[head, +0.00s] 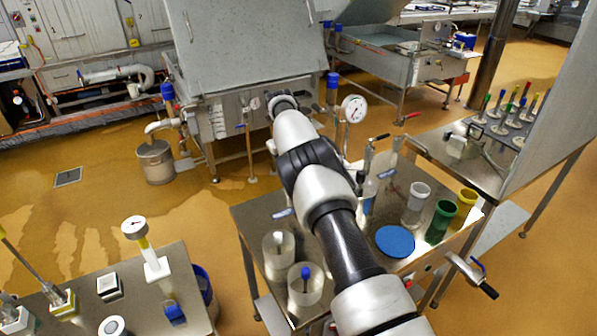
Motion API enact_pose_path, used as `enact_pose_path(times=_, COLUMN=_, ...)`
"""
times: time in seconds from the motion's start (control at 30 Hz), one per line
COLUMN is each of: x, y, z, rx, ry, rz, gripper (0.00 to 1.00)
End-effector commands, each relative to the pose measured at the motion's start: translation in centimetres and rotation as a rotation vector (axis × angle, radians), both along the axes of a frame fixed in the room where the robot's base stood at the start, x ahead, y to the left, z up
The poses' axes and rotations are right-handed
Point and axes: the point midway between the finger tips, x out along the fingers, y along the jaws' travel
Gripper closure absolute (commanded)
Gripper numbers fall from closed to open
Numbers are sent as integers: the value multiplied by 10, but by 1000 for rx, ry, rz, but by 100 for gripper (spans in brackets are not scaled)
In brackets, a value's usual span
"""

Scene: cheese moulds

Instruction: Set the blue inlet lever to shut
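The steel vat (240,45) stands at the back, and my arm reaches towards its front. A small blue handle (240,126) shows on a thin rod at the vat's front, left of my arm. Larger blue-topped fittings stand on the pipe at the vat's left (167,91) and at its right (333,81).
A dial gauge (353,108) stands right of my arm. The near table (262,222) carries clear beakers, a blue disc (395,241), a green cup (440,221) and a yellow cup (466,200). A steel bucket (156,161) stands on the floor. The floor (110,195) at left is mostly clear.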

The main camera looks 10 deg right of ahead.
Motion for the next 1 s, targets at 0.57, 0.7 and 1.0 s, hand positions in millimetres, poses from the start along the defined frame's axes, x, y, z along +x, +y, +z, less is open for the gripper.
enact_pose_path(times=0.57, x=0, y=2, z=1, rx=3, ry=-2, rz=-6, gripper=71)
enact_pose_path(times=0.7, x=0, y=2, z=1, rx=3, ry=-1, rz=-7, gripper=68)
enact_pose_path(times=1.0, x=0, y=3, z=10, rx=2, ry=-3, rz=-6, gripper=68)
